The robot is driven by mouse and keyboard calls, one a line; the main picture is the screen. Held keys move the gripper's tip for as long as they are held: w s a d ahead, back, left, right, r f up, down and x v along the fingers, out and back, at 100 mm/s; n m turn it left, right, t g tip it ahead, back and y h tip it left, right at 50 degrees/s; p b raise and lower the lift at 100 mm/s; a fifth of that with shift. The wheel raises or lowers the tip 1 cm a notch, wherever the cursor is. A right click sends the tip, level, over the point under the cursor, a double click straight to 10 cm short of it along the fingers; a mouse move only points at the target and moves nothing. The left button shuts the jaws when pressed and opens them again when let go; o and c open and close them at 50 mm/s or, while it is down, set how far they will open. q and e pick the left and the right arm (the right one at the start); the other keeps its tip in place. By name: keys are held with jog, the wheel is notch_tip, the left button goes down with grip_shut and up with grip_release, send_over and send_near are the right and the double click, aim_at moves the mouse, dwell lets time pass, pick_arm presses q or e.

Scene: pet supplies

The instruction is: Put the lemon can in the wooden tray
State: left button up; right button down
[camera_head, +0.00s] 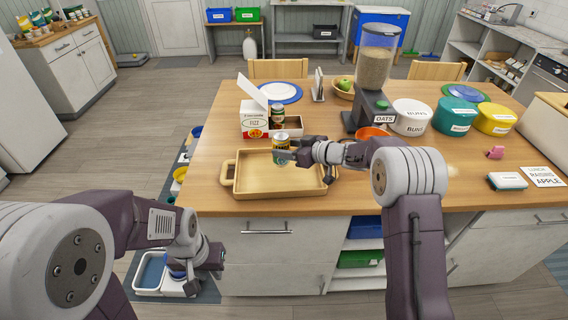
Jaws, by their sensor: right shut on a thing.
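A small can (281,141) with a silver top and yellow and blue on its side is in my right gripper (285,154), above the far edge of the wooden tray (240,184). I cannot read its label. The gripper is shut on it, and its fingers hide part of it. The tray has raised sides and a handle at the left end; my right arm covers its right end.
An open white box (255,124) marked FIZZ, with another can (277,116) in it, stands behind the tray. An orange bowl (373,133), a grain dispenser (370,75) and round lidded tins (411,117) stand to the right.

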jog(key=shift+w+a+f, duration=0.1)
jog(key=shift+a+f, duration=0.05)
jog(key=shift+a, duration=0.2)
jog(key=f, duration=0.2)
jog(key=f+b, duration=0.1)
jog(key=shift+s+a+f, duration=0.1)
jog(key=shift+s+f, duration=0.15)
jog(key=shift+f, duration=0.05)
jog(key=shift+w+f, duration=0.2)
jog(key=shift+s+f, duration=0.1)
jog(key=shift+s, duration=0.1)
jog(key=c, duration=0.6)
grip_release()
